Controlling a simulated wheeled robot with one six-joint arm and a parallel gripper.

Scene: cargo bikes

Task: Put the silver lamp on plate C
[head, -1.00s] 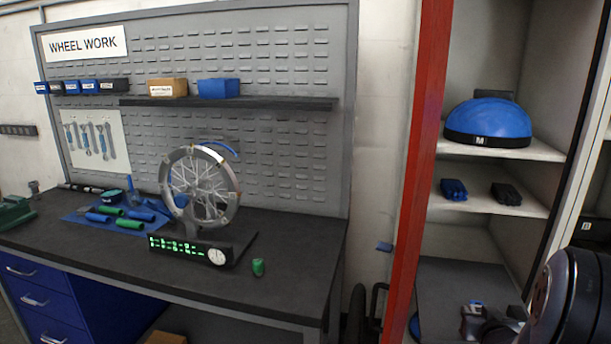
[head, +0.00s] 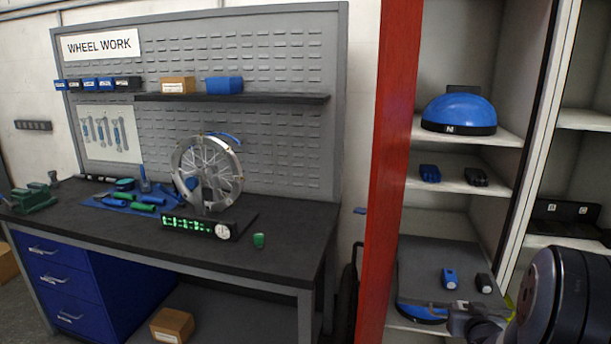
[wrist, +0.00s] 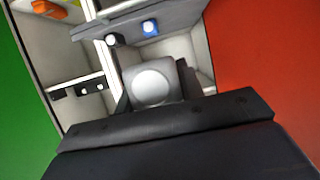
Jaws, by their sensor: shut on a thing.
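My gripper (wrist: 155,92) is shut on the silver lamp (wrist: 152,86), whose pale round face fills the middle of the wrist view between dark jaws. In the head view my gripper (head: 470,320) is low at the right, in front of the cabinet's lower shelf, and the lamp cannot be made out clearly there. A dark stand with two small pale labels (head: 566,222) is on a shelf in the right bay. Its letters are too small to read, so I cannot tell which part is plate C. It seems to show in the wrist view (wrist: 70,92).
A blue lamp (head: 450,279) and a black lamp (head: 484,283) stand on the lower shelf (head: 420,262). A blue dome (head: 459,111) is higher up. A red post (head: 392,150) and a white upright (head: 545,130) border the left bay. A workbench (head: 110,228) is at the left.

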